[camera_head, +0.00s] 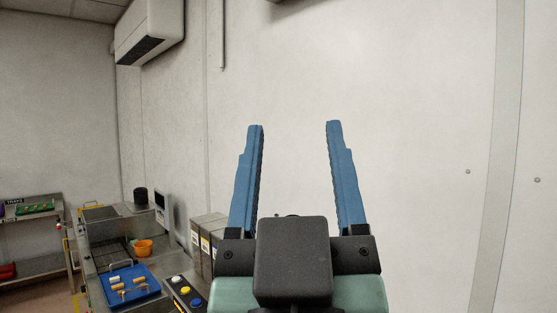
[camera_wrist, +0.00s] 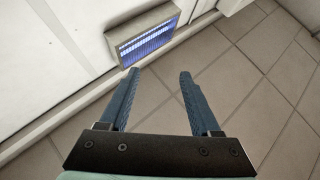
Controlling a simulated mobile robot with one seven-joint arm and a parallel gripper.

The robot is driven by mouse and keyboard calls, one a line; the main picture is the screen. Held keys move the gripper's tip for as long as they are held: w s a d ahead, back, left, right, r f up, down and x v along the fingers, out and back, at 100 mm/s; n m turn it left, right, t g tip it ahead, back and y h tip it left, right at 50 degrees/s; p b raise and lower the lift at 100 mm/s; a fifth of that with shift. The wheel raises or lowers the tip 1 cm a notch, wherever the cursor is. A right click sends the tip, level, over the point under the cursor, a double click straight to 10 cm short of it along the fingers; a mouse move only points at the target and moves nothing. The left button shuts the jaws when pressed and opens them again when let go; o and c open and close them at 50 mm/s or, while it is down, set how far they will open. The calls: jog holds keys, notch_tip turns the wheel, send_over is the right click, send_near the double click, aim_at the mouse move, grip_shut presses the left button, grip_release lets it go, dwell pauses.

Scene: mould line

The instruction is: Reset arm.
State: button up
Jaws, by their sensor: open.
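My gripper (camera_head: 295,128) is raised in front of a pale wall in the head view, with its two blue fingers pointing up and spread wide. The space between the fingers is empty. In the wrist view my gripper (camera_wrist: 158,75) shows the same open fingers above a tiled floor, with nothing between them. The arm behind the gripper is mostly hidden in the head view.
At lower left, a metal bench (camera_head: 110,228) carries a blue tray (camera_head: 128,299) with several small pieces and an orange bowl (camera_head: 143,247). Boxes (camera_head: 208,232) stand right of it. A shelf (camera_head: 35,242) is far left. A blue-lit wall unit (camera_wrist: 147,40) sits low.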

jog(key=shift+m+t+y, duration=0.3)
jog(key=shift+t+y, duration=0.2)
jog(key=shift+t, duration=0.3)
jog(key=s+r, duration=0.1)
jog(key=s+a+r, duration=0.1)
jog(key=s+r, duration=0.1)
jog(key=shift+a+r, duration=0.1)
jog(key=shift+a, duration=0.15)
